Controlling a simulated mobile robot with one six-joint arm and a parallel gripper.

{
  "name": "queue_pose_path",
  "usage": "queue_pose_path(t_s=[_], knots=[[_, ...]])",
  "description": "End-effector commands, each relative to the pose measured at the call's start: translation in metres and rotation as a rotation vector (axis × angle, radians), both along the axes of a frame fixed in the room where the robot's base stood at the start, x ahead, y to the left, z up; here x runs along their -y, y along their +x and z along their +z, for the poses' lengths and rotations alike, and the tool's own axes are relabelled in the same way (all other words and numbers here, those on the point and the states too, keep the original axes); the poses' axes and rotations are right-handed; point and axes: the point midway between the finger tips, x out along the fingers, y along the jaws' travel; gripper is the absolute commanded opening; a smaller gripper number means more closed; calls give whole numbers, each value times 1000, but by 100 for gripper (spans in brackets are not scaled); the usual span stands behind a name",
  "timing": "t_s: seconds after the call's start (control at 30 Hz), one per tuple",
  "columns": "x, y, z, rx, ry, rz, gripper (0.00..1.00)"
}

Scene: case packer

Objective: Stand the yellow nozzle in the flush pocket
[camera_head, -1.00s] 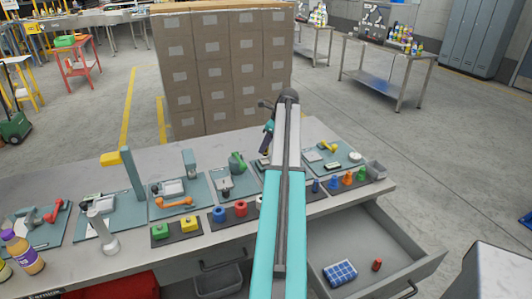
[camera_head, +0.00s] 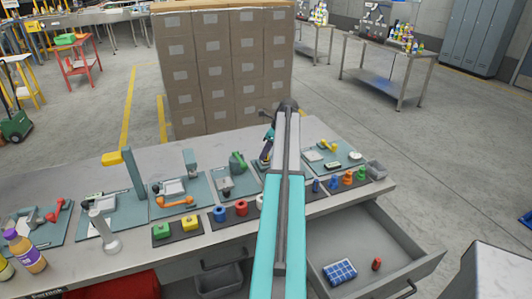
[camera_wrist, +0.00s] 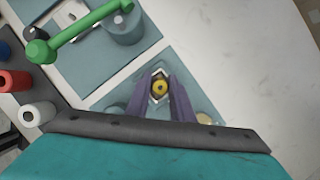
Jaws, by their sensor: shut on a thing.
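My gripper (camera_wrist: 160,100) has its purple fingers shut on the yellow nozzle (camera_wrist: 160,87), seen almost end-on as a round yellow piece with a dark centre. A pale, angular outline surrounds the nozzle in the wrist view. I cannot tell whether this is the flush pocket, or whether the nozzle touches anything below. In the head view, my gripper (camera_head: 266,152) points down over the back of the bench, left of my arm. The nozzle cannot be made out there, and my arm hides part of that area.
A teal mat (camera_wrist: 188,62) lies below the gripper. A green-handled fixture (camera_wrist: 82,32) stands at upper left in the wrist view. Coloured pieces line the bench front, including an orange one (camera_head: 347,178). An open drawer (camera_head: 352,245) juts out at front right.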

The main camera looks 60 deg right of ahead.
Motion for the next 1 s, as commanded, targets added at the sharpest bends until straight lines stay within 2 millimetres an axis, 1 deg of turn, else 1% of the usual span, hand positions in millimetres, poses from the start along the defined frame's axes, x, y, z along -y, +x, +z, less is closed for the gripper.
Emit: queue_pose_path(t_s=[0.13,0.17,0.2,0.27,0.67,0.87,1.0], knots=[[0,0,-2,0,0,0,0],[0,0,-2,0,0,0,24],[0,0,-2,0,0,0,31],[0,0,-2,0,0,0,40],[1,-1,0,0,-1,-1,40],[2,-5,11,1,-1,-2,40],[3,-11,25,1,-2,-2,40]])
